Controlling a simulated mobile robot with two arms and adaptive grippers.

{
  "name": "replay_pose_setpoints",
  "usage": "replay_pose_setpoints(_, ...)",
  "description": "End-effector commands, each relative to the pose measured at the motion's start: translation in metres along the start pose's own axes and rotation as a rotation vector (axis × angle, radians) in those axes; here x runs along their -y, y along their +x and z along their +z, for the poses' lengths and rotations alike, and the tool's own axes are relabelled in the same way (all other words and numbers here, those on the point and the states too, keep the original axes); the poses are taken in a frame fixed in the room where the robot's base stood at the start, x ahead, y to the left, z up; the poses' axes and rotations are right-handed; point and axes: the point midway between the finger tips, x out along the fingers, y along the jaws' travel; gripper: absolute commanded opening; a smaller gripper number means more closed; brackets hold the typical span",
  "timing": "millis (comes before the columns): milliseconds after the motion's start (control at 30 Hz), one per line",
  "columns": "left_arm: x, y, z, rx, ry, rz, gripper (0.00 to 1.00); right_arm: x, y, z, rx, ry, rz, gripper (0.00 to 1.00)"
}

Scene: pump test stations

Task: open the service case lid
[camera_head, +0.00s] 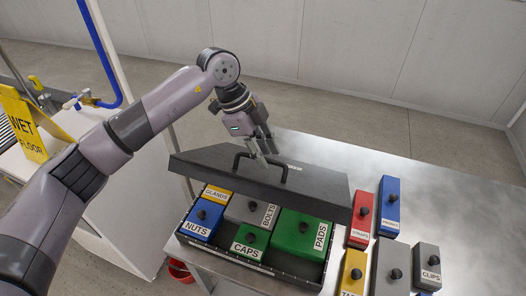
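The service case (184,238) is a dark open-topped box on the metal table. Its dark lid (215,160) is partly raised and tilted, with the front edge lifted clear of the case. A black bar handle (284,170) stands on the lid. My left gripper (262,152) comes down from above with its fingers at the handle, and it appears shut on it. The fingertips are small and partly merge with the handle. The hinge side is hidden behind the lid. My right gripper is not in view.
The case holds labelled boxes: blue NUTS (203,216), yellow GLANDS (216,192), grey BOLTS (243,208), and green CAPS and PADS (300,232). More coloured boxes stand right of it, including red (360,225) and blue (388,205). Bare table (450,200) lies beyond. A yellow wet-floor sign (25,130) is left.

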Motion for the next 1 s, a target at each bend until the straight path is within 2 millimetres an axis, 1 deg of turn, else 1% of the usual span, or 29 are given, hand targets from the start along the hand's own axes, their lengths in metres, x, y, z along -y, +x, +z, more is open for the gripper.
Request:
replay_pose_setpoints(267,0.0,-0.002,-0.001,-0.001,0.002,-0.002,0.31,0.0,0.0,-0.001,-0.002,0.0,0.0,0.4)
replay_pose_setpoints(367,0.001,-0.008,-0.001,-0.001,0.002,-0.003,0.31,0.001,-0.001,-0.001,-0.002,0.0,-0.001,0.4)
replay_pose_setpoints(467,0.001,-0.021,-0.001,-0.001,0.002,-0.005,0.31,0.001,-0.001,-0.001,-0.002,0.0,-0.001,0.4)
replay_pose_setpoints(800,0.002,-0.091,-0.001,0.0,0.001,-0.004,0.31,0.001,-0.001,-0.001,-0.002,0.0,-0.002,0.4)
replay_pose_setpoints(900,0.002,-0.106,-0.001,0.0,0.002,-0.002,0.31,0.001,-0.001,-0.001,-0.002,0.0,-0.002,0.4)
replay_pose_setpoints(1000,0.002,-0.116,-0.001,0.0,0.002,-0.002,0.31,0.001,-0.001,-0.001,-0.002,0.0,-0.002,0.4)
